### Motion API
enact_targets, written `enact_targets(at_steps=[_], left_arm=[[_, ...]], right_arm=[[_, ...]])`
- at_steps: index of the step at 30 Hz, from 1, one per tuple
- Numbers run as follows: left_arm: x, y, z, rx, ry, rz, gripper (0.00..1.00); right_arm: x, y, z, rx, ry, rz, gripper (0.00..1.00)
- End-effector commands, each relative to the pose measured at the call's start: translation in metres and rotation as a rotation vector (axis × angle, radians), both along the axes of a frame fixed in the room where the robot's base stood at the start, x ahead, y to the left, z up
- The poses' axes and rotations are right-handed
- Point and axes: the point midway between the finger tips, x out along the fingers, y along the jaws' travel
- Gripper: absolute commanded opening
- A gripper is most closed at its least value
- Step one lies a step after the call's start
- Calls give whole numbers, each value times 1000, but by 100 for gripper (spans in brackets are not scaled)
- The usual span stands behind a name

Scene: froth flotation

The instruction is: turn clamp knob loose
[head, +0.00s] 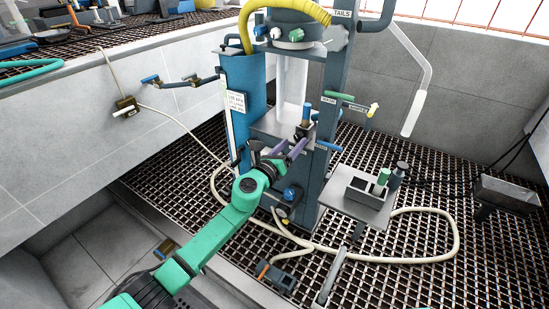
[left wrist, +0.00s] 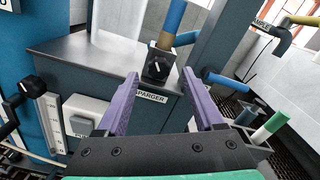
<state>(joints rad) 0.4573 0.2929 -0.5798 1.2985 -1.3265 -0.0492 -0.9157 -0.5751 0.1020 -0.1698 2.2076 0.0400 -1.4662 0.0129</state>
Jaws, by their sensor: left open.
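A small black clamp block with a dark knob (left wrist: 156,67) bearing a white mark stands on the grey metal shelf (left wrist: 85,58) of the blue flotation column. A blue and tan tube (left wrist: 172,22) rises behind it. My left gripper (left wrist: 160,76) is open, and its two purple fingers point toward the knob, which shows between the fingertips. I see no contact with it. In the head view, the left gripper (head: 289,147) is just in front of the column, below the dark clamp (head: 303,131), whose knob is too small to make out. My right gripper is not in view.
A SPARGER label (left wrist: 151,98) is on the shelf's front. Blue-handled valves (left wrist: 225,82) stick out at the right. A side table (head: 350,206) with a dark holder stands right of the column. A cream hose (head: 455,240) loops over the grating.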

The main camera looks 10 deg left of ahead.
Motion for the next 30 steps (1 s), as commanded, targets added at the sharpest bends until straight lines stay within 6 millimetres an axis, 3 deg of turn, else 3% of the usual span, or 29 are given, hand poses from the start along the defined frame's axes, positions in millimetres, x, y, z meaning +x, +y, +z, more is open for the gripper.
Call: enact_targets(at_steps=[6,12,16,24,27,29,30], left_arm=[[-55,22,3,2,5,-1,69],[-94,39,0,1,3,0,69],[-104,42,0,0,2,-1,69],[-104,43,1,-8,5,3,69],[-102,60,-3,-163,67,81,69],[-102,86,-16,-391,162,204,69],[-105,112,-35,-595,252,328,69]], right_arm=[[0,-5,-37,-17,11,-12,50],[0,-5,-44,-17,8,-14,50],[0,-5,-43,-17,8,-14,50],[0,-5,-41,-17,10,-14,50],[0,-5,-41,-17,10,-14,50],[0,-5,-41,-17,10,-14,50],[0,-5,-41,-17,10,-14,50]])
